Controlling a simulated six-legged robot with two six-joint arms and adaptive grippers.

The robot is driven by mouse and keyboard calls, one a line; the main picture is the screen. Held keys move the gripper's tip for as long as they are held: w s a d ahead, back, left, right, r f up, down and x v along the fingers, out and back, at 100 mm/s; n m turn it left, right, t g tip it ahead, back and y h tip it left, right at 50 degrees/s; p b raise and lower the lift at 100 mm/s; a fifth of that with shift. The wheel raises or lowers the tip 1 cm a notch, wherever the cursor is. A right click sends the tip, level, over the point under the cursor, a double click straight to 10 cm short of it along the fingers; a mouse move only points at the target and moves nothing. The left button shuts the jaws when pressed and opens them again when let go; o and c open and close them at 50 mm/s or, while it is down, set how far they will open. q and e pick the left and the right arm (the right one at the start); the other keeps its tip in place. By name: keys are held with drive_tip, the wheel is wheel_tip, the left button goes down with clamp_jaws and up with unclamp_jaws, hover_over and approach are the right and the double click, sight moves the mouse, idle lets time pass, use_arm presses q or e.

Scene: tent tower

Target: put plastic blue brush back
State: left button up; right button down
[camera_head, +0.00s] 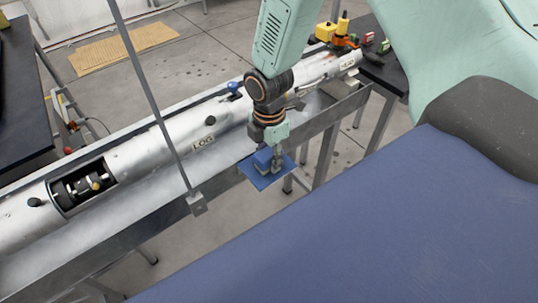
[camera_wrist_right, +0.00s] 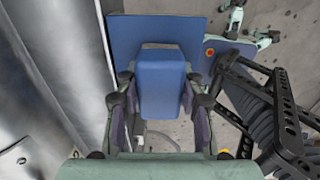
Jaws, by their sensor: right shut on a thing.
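The plastic blue brush (camera_head: 259,160) hangs in my right gripper (camera_head: 278,157), off the near side of the metal trough. It has a block-like part and a flat, square blue plate. In the right wrist view the block (camera_wrist_right: 162,88) sits between the two fingers of the right gripper (camera_wrist_right: 161,100), with the flat plate beyond it. The fingers press on the sides of the block. No bristles can be made out. My left gripper is in neither view.
A long silver tube (camera_head: 215,122) lies along the metal trough (camera_head: 160,222). A thin grey rod (camera_head: 150,90) rises from the trough's near edge. Black tables stand at left (camera_head: 20,105) and upper right (camera_head: 393,75); several small coloured items lie near the latter.

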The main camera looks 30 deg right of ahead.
sight(267, 151)
drive_tip(key=shift+w+a, duration=0.25)
drive_tip(key=shift+a, duration=0.05)
drive_tip(key=c, duration=1.3)
unclamp_jaws()
drive_tip(key=shift+f, duration=0.15)
drive_tip(key=o, duration=0.5)
drive_tip(key=shift+s+d, duration=0.15)
drive_tip(key=shift+d, duration=0.1)
drive_tip(key=shift+a, duration=0.1)
drive_tip(key=shift+a, duration=0.1)
drive_tip(key=shift+w+r, duration=0.2)
drive_tip(key=shift+r, duration=0.3)
wheel_tip(267, 151, up, 11)
drive_tip(key=shift+s+r+p, duration=0.15)
drive_tip(key=shift+r+p, duration=0.05)
drive_tip(key=shift+p, duration=0.2)
